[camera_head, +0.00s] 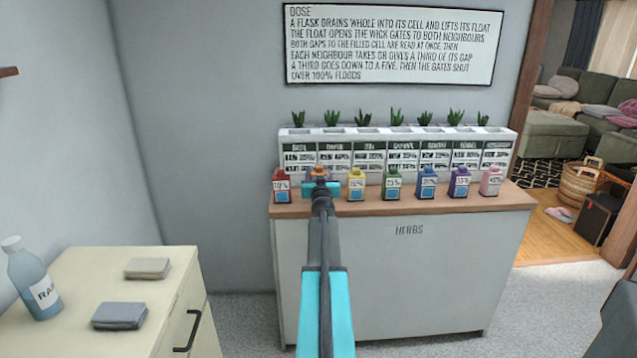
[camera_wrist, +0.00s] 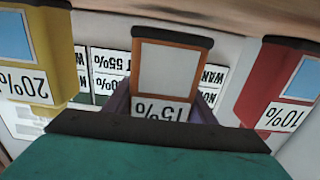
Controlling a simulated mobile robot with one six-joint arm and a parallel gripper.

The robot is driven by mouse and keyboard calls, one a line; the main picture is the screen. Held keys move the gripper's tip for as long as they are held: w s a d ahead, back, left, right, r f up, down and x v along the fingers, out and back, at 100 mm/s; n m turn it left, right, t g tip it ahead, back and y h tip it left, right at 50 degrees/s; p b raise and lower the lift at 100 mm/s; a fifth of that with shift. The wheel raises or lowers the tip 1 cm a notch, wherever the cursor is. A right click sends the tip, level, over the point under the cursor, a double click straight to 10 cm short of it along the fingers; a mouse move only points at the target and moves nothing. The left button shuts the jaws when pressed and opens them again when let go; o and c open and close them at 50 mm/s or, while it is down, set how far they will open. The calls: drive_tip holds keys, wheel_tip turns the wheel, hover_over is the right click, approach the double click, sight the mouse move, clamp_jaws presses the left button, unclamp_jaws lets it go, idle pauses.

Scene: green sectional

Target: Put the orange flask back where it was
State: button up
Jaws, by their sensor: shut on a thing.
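The orange flask (camera_head: 318,171) is at the cabinet's front row, between the red flask (camera_head: 281,186) and the yellow flask (camera_head: 356,184). My gripper (camera_head: 320,186) is shut on it and hides most of it in the head view. In the wrist view the orange flask (camera_wrist: 172,42) is upside down in the picture, with a 15% label, between the jaws. The yellow flask (camera_wrist: 38,60) with 20% is at its left there, and the red flask (camera_wrist: 283,85) with 10% at its right. I cannot tell whether the orange flask touches the wooden top.
Green (camera_head: 392,185), blue (camera_head: 427,182), purple (camera_head: 459,182) and pink (camera_head: 491,180) flasks continue the row rightward. A white planter (camera_head: 400,140) with several labelled cells stands behind. The wooden top (camera_head: 420,207) has a narrow front edge. A pale cabinet (camera_head: 75,270) stands at left.

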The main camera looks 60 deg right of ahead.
drive_tip(key=shift+f, duration=0.55)
drive_tip(key=shift+f+b, duration=0.15)
drive_tip(key=shift+b, duration=0.25)
drive_tip(key=o, duration=1.2)
drive_tip(key=shift+a, duration=0.1)
drive_tip(key=v, duration=1.2)
drive_tip(key=shift+b, duration=0.35)
drive_tip(key=shift+s, duration=0.1)
